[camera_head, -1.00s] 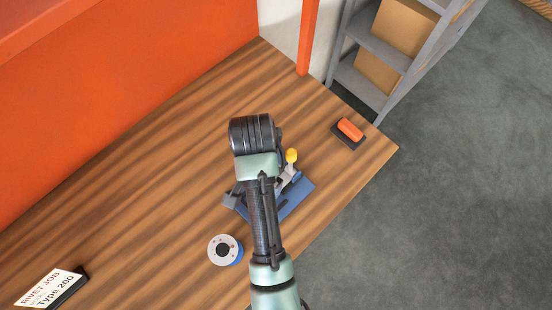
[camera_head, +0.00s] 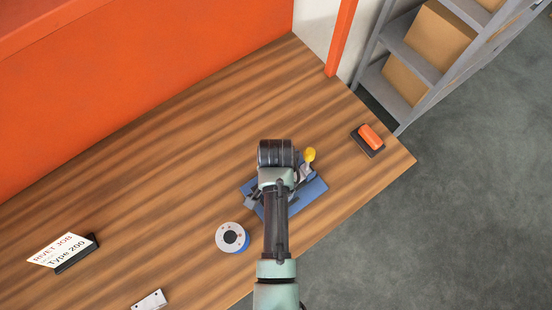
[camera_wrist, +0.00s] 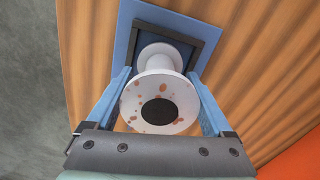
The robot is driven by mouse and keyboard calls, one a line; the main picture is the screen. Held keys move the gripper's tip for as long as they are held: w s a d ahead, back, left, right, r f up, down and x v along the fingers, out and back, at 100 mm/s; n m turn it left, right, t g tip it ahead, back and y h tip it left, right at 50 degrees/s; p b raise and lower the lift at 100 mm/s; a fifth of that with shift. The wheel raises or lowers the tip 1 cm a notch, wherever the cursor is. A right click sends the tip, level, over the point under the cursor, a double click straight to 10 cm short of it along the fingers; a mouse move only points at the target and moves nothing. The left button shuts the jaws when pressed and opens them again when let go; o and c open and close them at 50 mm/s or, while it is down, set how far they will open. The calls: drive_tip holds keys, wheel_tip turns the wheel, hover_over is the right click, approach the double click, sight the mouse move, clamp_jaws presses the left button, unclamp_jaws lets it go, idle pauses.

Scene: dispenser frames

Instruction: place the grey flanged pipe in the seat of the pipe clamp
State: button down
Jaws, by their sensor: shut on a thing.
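The grey flanged pipe (camera_wrist: 132,98) is in my gripper (camera_wrist: 158,77), between its two blue fingers in the wrist view. Its near flange, speckled brown with a dark bore, faces the camera; the far flange is partly hidden behind it. My gripper is shut on the pipe. The pipe clamp (camera_head: 312,192) has a blue base and a yellow-knobbed lever and lies on the table, partly covered by my arm in the head view. A blue plate (camera_wrist: 124,35) with a dark square frame shows behind the pipe. I cannot tell whether the pipe touches it. The clamp's seat is not clear.
A round grey-topped, blue-sided thing (camera_head: 232,237) stands left of the clamp. An orange-topped block (camera_head: 370,138) lies near the right table edge. A sign (camera_head: 60,251) and a small pale block (camera_head: 150,300) are at lower left. The upper-middle tabletop (camera_head: 200,130) is clear.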

drive_tip(key=shift+f, duration=0.1)
unclamp_jaws()
wheel_tip(320, 180, up, 12)
drive_tip(key=shift+r+b, duration=0.1)
drive_tip(key=shift+b, duration=0.25)
drive_tip(key=w+r+n+t, duration=0.3)
drive_tip(key=w+r+t, duration=0.5)
drive_tip(key=w+r, duration=0.65)
drive_tip(key=w+r+n+t, duration=0.1)
drive_tip(key=w+r+t, duration=0.15)
drive_tip(key=r, duration=0.55)
drive_tip(key=w+r+t, duration=0.1)
drive_tip(key=r+t, duration=0.3)
drive_tip(key=r, duration=0.4)
wheel_tip(320, 180, up, 17)
drive_tip(key=s+n+t, duration=0.2)
drive_tip(key=t, duration=0.4)
drive_tip(key=s+r+n+t, duration=0.1)
drive_tip(key=s+r+t, duration=0.2)
drive_tip(key=s+r, duration=0.3)
drive_tip(key=s+r+n+t, duration=0.1)
drive_tip(key=s+r+t, duration=0.3)
drive_tip(key=r, duration=0.6)
drive_tip(key=shift+s+d+r+n, duration=0.15)
drive_tip(key=shift+s+r+n, duration=0.15)
drive_tip(key=shift+s, duration=0.7)
